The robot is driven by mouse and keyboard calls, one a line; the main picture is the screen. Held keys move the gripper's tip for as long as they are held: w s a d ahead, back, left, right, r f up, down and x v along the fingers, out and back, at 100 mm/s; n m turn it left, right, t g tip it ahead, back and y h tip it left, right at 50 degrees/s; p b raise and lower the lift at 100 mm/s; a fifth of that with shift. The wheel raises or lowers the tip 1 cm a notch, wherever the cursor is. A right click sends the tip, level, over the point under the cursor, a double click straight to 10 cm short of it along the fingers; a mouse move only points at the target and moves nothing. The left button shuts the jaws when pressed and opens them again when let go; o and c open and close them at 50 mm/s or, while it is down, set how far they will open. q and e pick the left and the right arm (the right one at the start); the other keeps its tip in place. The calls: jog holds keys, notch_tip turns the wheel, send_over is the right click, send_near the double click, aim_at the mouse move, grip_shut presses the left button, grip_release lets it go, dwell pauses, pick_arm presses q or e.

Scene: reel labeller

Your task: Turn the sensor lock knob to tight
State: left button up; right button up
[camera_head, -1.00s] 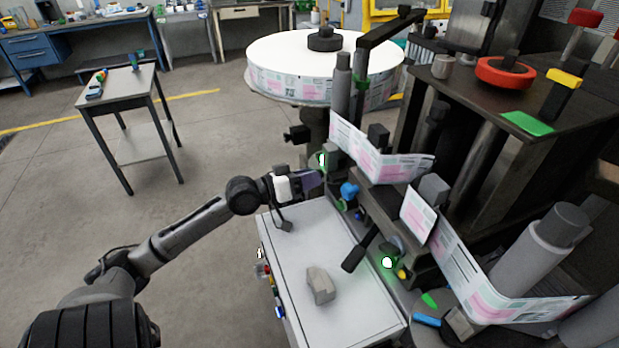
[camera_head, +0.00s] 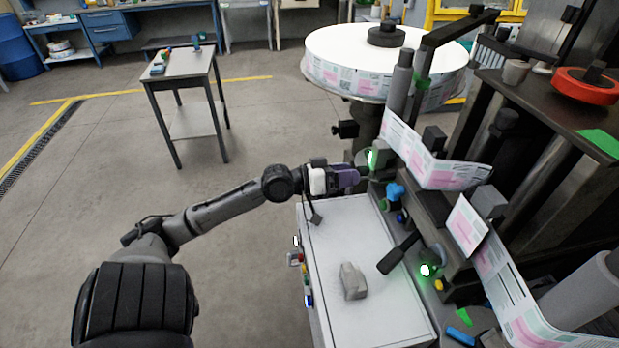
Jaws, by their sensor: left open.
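My left gripper (camera_head: 362,174) reaches in from the left above the white cabinet top and points at the labelling machine. It is open, its fingers small and partly merged with the dark machine parts. A blue knob (camera_head: 395,192) sits on the machine just right of and below the fingertips; a small gap seems to lie between them. A green-lit part (camera_head: 372,159) is right above the fingertips. I cannot tell for sure which knob is the sensor lock knob, nor whether the fingers touch anything. My right gripper is not in view.
The printed label web (camera_head: 440,172) runs from the large white reel (camera_head: 335,75) across the machine, close right of my gripper. A black lever (camera_head: 398,254) and a grey block (camera_head: 352,282) are by the cabinet top (camera_head: 335,225). Open floor lies left.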

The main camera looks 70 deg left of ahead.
pick_arm(q)
jog(key=s+a+b, duration=0.1)
jog(key=s+b, duration=0.1)
jog(key=s, duration=0.9)
jog(key=shift+s+a+b, duration=0.25)
jog(key=shift+b, duration=0.05)
jog(key=shift+r, duration=0.1)
